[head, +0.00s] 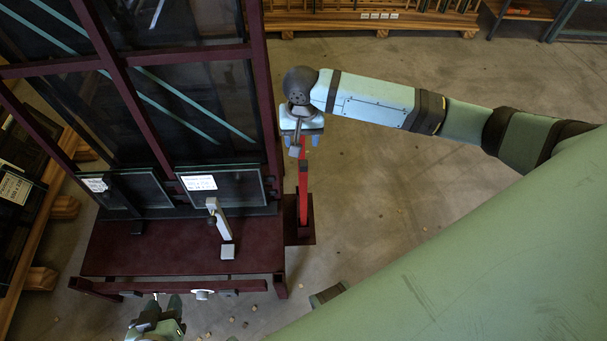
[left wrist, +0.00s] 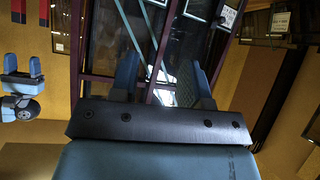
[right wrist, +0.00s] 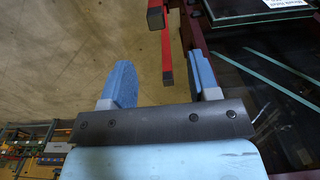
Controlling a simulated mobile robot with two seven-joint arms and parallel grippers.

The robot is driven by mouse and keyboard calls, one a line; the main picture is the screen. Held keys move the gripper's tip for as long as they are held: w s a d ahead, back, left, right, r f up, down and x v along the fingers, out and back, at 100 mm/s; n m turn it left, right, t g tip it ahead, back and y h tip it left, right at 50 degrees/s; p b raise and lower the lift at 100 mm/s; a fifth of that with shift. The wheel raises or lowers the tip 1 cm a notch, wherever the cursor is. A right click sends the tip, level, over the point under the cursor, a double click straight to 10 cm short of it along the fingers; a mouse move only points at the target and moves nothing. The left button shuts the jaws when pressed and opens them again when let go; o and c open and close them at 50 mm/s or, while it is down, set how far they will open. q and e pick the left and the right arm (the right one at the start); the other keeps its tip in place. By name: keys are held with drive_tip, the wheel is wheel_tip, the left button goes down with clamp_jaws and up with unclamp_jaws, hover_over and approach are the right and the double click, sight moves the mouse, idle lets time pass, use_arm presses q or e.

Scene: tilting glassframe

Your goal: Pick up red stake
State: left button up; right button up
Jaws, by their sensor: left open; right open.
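The red stake (head: 303,185) stands beside the right edge of the dark red rack, above a small dark red base. My right gripper (head: 300,137) is open at the stake's upper end. In the right wrist view the stake (right wrist: 167,52) appears between the open fingers (right wrist: 160,68), closer to the right-hand finger; I cannot tell whether it touches. My left gripper (head: 160,309) is open and empty near the rack's front edge, low in the head view. Its open fingers (left wrist: 162,78) face the rack in the left wrist view.
The dark red rack (head: 180,245) carries large glass panes and two small labelled panes (head: 222,186). A pale lever-like part (head: 220,228) stands on its base. A front rail (head: 165,286) runs above my left gripper. Concrete floor (head: 400,235) is free at right; wooden racks line the back.

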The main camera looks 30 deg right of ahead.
sight(303, 163)
drive_tip(key=f, duration=0.4)
drive_tip(key=f+b, duration=0.1)
drive_tip(key=f, duration=0.4)
drive_tip(key=f+b, duration=0.1)
drive_tip(key=f, duration=0.3)
drive_tip(key=shift+d+f, duration=0.3)
drive_tip(key=shift+c, duration=0.2)
clamp_jaws()
